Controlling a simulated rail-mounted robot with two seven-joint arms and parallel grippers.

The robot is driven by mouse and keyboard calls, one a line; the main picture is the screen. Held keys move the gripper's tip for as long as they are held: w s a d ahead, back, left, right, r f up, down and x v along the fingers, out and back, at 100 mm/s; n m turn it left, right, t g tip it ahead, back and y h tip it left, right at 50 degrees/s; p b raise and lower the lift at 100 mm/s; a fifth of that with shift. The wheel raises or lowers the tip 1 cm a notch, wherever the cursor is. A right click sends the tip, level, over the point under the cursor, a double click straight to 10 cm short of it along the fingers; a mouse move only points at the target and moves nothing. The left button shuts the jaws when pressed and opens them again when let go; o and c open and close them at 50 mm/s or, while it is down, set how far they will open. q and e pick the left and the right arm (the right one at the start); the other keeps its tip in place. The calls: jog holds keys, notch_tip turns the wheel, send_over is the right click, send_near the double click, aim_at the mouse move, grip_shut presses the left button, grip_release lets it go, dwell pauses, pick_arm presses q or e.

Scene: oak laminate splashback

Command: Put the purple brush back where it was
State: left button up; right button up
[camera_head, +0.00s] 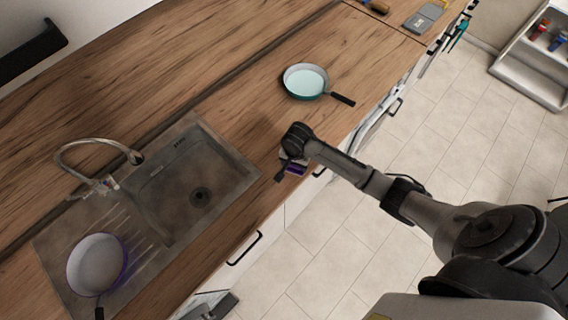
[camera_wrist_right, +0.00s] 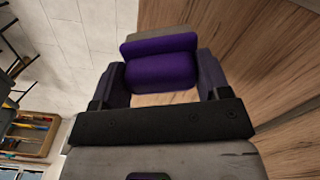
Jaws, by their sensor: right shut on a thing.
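The purple brush (camera_wrist_right: 160,68) is between the two fingers of my right gripper (camera_wrist_right: 161,78) in the right wrist view. Its purple part spans the gap between the fingers, with a grey part at its far side. In the head view a small purple patch of the brush (camera_head: 295,169) shows under my right wrist, at the front edge of the wooden counter (camera_head: 250,110). Most of the brush is hidden there by the wrist. I cannot tell whether it touches the counter. My left gripper is not in view.
A sink (camera_head: 200,196) with a tap (camera_head: 100,160) lies left of my right gripper. A pan with a purple rim (camera_head: 97,264) sits on the drainer. A teal pan (camera_head: 305,82) stands farther back on the counter. A shelf unit (camera_head: 535,62) stands at the far right.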

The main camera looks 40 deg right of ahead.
jog(key=w, duration=0.1)
jog(key=w+f, duration=0.2)
jog(key=shift+w+a+f, duration=0.1)
jog(key=shift+w+a, duration=0.25)
jog(key=shift+w, duration=0.05)
jog(key=shift+w+f, duration=0.4)
notch_tip(320, 180, down, 4)
jog(key=shift+r, duration=0.25)
jog(key=shift+f, duration=0.15)
jog(key=shift+f, duration=0.2)
jog(key=o, duration=0.9)
